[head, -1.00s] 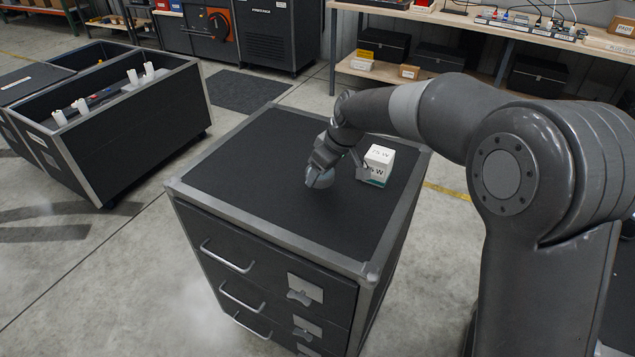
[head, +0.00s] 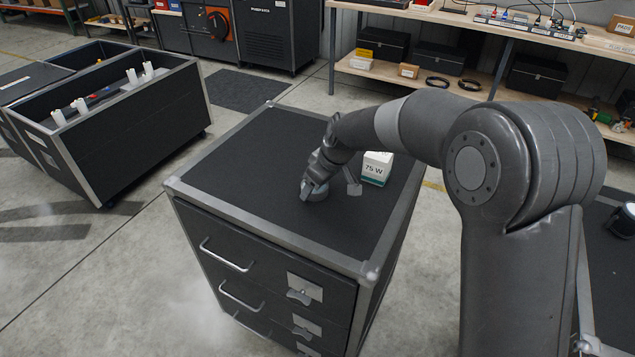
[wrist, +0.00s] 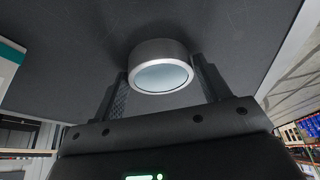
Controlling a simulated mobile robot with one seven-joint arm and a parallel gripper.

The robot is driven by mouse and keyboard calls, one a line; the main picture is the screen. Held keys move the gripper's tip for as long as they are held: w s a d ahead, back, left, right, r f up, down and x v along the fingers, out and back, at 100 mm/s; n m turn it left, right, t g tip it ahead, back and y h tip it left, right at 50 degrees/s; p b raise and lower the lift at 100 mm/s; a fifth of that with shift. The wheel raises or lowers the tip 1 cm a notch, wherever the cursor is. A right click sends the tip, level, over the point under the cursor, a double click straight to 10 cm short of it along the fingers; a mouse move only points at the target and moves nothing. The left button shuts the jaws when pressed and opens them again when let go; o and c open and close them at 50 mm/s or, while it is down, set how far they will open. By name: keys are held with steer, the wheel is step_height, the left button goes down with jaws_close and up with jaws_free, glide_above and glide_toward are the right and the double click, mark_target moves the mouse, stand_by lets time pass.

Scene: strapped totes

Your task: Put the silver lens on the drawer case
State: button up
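The silver lens (wrist: 160,68) is a short round metal ring with a pale glass face. In the wrist view it sits between the two fingertips of my gripper (wrist: 160,75), with a finger against each side. In the head view the lens (head: 318,194) is low at the black top of the drawer case (head: 250,165), partly hidden by my gripper (head: 311,189). It looks level and at or very near the surface; exact contact is hard to tell. The drawer case has grey metal edges and several front drawers with handles.
A white box marked 75 W (head: 376,168) stands on the case top, just right of my gripper. The left and front of the top are bare. An open black tote (head: 140,125) stands at left. A workbench (head: 480,20) with shelves is behind.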

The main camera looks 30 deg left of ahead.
steer(key=o, duration=0.3)
steer(key=shift+o, duration=0.2)
steer(key=shift+r, duration=0.25)
steer(key=v, duration=1.2)
